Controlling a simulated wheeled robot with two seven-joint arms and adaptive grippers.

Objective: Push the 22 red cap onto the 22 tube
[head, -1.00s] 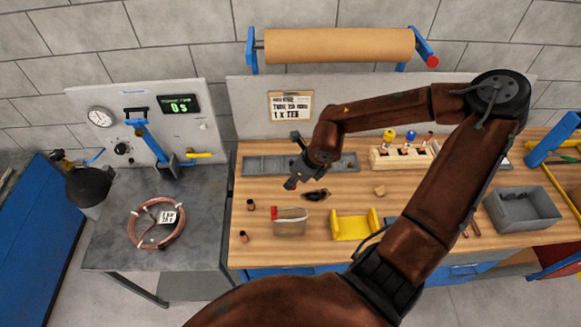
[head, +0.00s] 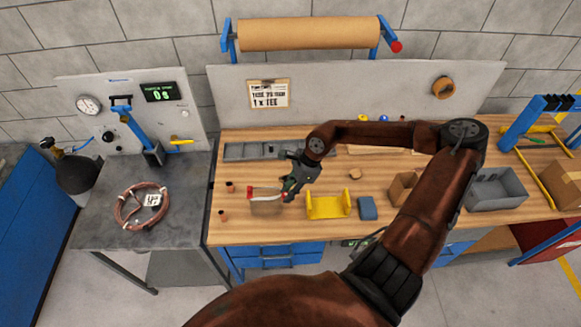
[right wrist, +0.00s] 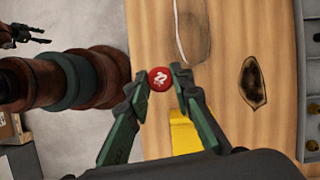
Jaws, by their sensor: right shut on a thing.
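My right gripper (head: 287,192) is shut on a round red cap (right wrist: 158,79) with a white mark, seen between its fingertips in the right wrist view. In the head view this gripper is at the right end of a tan item (head: 267,208) with a pale curved edge and a red left end. I cannot tell whether they touch. Two small copper pieces (head: 230,187) (head: 223,215) stand left of it. I cannot make out which thing is the 22 tube. A dark gripper, seemingly my left (right wrist: 22,36), shows small in the right wrist view; its jaws are unclear.
A yellow cradle (head: 328,206) and a blue block (head: 367,208) lie right of the gripper. A grey tray (head: 250,152) lies behind. Copper coil (head: 140,206) lies on the left bench.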

